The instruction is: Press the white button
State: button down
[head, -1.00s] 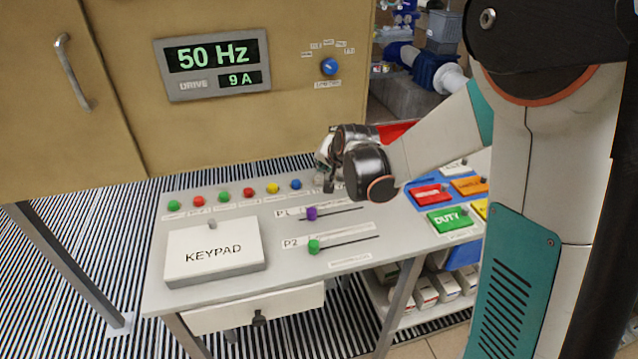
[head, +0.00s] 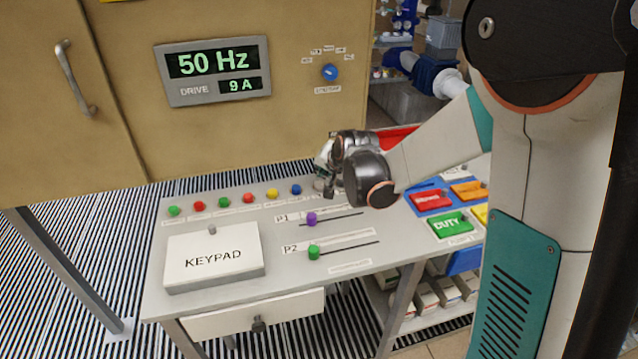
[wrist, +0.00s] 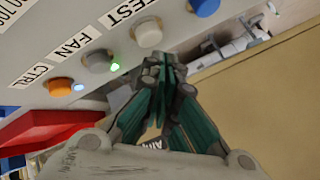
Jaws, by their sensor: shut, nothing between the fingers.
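The white button (wrist: 148,32) is a round cap beside the TEST label in the wrist view, between the grey button and the blue button. In the head view a pale cap (head: 319,184), which looks like the same button, shows just left of my fingers. My gripper (wrist: 166,76) is shut with nothing in it. Its fingertips show just below the white button in the wrist view, with a gap between them in the picture. I cannot tell the exact height of the tips above the panel.
A grey button (wrist: 97,61) with a lit green lamp and an orange button (wrist: 60,87) sit left of the white one; a blue button (wrist: 204,5) sits right. A red object (wrist: 45,128) lies nearby. The keypad box (head: 213,258) and sliders (head: 313,252) are on the desk.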

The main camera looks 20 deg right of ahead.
aim_at(322, 183)
jog(key=shift+f, duration=0.1)
dwell(0.3)
jog(key=shift+f+b, duration=0.3)
jog(key=shift+b, duration=0.05)
jog(key=shift+f+b, duration=0.4)
jog(key=shift+f, duration=0.1)
dwell(0.7)
jog(key=shift+r, duration=0.15)
jog(key=shift+r+p, duration=0.65)
jog(key=shift+r, duration=0.1)
jog(key=shift+r, duration=0.1)
jog(key=shift+r+p, duration=1.85)
jog(key=shift+r, duration=0.65)
jog(key=shift+f, duration=0.1)
